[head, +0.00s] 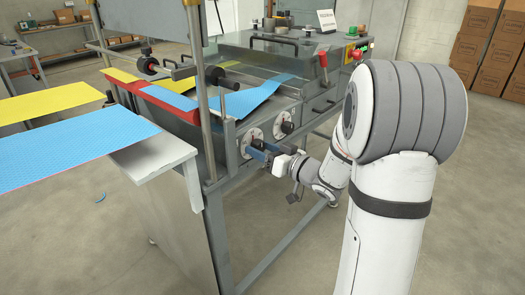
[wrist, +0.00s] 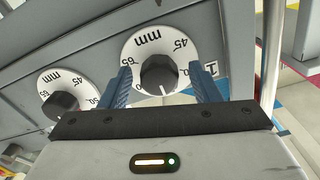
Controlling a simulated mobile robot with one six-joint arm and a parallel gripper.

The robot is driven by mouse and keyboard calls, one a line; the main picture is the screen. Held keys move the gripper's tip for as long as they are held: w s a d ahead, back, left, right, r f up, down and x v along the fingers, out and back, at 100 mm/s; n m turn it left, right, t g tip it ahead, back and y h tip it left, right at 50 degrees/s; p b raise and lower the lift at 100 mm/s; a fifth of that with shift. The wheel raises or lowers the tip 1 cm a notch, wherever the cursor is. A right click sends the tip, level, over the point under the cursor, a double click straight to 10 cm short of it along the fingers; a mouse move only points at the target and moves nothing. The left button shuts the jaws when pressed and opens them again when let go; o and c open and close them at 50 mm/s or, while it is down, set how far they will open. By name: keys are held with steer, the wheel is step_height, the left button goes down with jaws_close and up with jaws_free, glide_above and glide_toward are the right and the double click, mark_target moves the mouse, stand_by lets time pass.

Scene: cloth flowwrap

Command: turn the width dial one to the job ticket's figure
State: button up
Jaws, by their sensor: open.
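Width dial one (wrist: 150,40), a white disc marked in mm with a black knob (wrist: 159,74), fills the middle of the wrist view, with an "I" plate (wrist: 211,69) beside it. In the head view this dial (head: 245,138) is the left of two on the machine front. My gripper (wrist: 165,78) is open, its blue fingers on either side of the knob with gaps showing. The knob's white line points down in the wrist view; the figure there is hidden. In the head view my gripper (head: 254,149) is at the dial. A white card (head: 327,20) on the machine is unreadable.
A second dial (wrist: 62,103) with a black knob sits close to the left in the wrist view, and right of dial one in the head view (head: 287,122). A grey side table (head: 155,155) carries blue and yellow sheets. A metal post (head: 203,100) stands near the dials.

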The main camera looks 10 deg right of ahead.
steer(key=c, duration=0.9)
steer(key=shift+a, duration=0.15)
steer(key=shift+c, duration=0.5)
steer(key=shift+f, duration=0.1)
